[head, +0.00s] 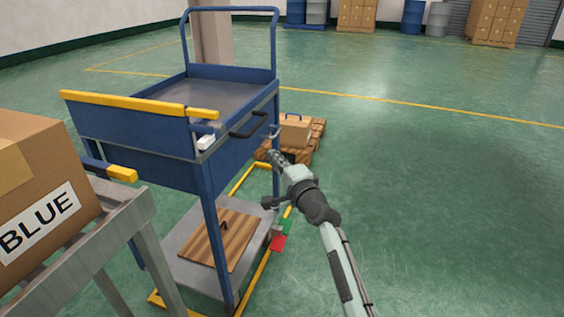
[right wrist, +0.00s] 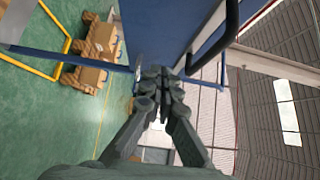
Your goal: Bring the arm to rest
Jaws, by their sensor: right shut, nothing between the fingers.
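My right gripper (head: 274,155) is at the right side of the blue cart (head: 150,141), just below and right of its black side handle (head: 248,125). The gripper is shut and empty. In the right wrist view, its closed fingertips (right wrist: 162,82) show in front of the cart's blue side panel (right wrist: 155,30), with the black handle (right wrist: 222,40) to the upper right. I cannot tell whether the fingers touch the cart. My right arm reaches up from the bottom of the head view. My left gripper is not in view.
A cardboard box marked BLUE (head: 50,175) sits on a grey roller conveyor (head: 130,215) at left. A wooden board (head: 215,240) lies on the cart's lower shelf. A small carton (head: 296,130) on a pallet stands behind the gripper. The green floor (head: 450,200) at right is clear.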

